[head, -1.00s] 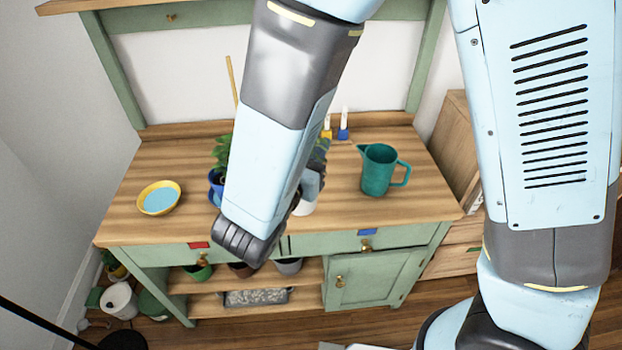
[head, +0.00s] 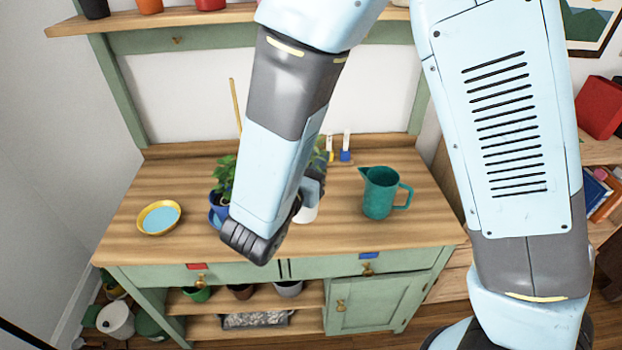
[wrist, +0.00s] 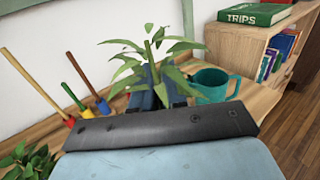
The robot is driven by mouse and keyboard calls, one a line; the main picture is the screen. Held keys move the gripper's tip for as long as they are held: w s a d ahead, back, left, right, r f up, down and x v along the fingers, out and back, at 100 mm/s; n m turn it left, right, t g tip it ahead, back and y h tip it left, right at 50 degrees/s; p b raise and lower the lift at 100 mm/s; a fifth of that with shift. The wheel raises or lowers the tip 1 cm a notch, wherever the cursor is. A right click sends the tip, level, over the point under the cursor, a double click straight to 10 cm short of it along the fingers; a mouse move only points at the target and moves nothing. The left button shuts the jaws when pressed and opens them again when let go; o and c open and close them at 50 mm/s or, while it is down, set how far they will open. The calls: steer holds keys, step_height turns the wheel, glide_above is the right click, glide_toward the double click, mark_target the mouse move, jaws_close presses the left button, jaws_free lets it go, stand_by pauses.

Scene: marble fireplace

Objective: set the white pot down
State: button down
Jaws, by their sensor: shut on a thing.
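The white pot (head: 308,214) shows in the head view, partly hidden behind my forearm, at the bench top. Its green leafy plant (wrist: 155,58) shows in the wrist view, with leaves spreading above my fingers. My gripper (head: 312,186) is shut on the white pot; its fingers also show in the wrist view (wrist: 160,92), below the leaves. The pot itself is hidden in the wrist view. Whether its base touches the bench top (head: 410,228) I cannot tell.
A teal jug (head: 379,192) stands to the right of the pot. A blue pot with a plant (head: 221,190) stands to the left, with a yellow-rimmed bowl (head: 158,218) farther left. Small hand tools (head: 345,152) stand at the back. The front right of the top is clear.

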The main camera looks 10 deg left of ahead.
mark_target(305, 215)
steer(key=w+a+f, duration=0.2)
steer(key=w+f, duration=0.8)
steer(key=f, duration=0.1)
steer(key=shift+w+f, duration=0.2)
steer(key=shift+f, duration=0.1)
steer(key=c, duration=1.2)
jaws_free()
steer(key=shift+o, duration=0.2)
steer(key=v, duration=1.2)
